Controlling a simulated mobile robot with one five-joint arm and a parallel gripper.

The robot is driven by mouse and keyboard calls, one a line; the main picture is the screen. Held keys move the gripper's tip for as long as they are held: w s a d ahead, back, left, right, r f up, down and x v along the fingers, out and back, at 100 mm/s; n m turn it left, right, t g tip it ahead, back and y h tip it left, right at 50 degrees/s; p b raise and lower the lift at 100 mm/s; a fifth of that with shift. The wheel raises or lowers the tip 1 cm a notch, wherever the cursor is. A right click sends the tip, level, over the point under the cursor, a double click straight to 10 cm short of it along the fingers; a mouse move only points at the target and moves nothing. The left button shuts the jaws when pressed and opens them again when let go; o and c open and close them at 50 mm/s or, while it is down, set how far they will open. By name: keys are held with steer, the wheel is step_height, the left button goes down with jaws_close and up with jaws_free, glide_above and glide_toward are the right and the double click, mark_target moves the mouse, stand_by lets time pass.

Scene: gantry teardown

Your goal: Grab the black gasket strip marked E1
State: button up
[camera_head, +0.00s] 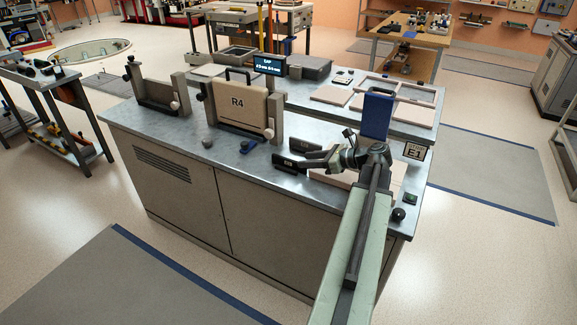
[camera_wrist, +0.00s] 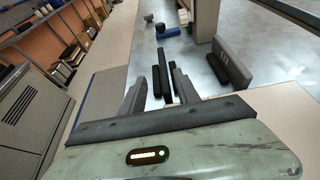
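My gripper (camera_head: 318,160) reaches low over the metal bench from the right in the head view. In the wrist view my gripper (camera_wrist: 158,78) is open, its two grey fingers apart. A narrow black strip (camera_wrist: 163,68) and a dark piece beside it show between the fingertips; I cannot tell if a finger touches them. In the head view the dark labelled piece (camera_head: 289,164) stands just left of the fingers; its small label is not clearly readable. A second dark labelled piece (camera_head: 297,145) stands farther back, also seen in the wrist view (camera_wrist: 228,55). A plate marked E1 (camera_head: 415,151) is on the bench's right end.
The R4 panel (camera_head: 238,104) stands in a frame behind. A blue upright piece (camera_head: 376,115) stands close behind my arm. A blue part (camera_head: 248,146) and a grey knob (camera_head: 207,143) lie left of the gripper. The bench front-left (camera_head: 150,130) is clear.

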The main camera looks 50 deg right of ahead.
mark_target(293, 160)
steer(key=b+x, duration=0.1)
steer(key=x, duration=0.3)
steer(key=b+x, duration=0.1)
steer(key=x, duration=0.1)
steer(key=shift+w+d+f+b, duration=0.15)
steer(key=shift+w+f+b, duration=0.15)
steer(key=shift+f, duration=0.1)
jaws_close()
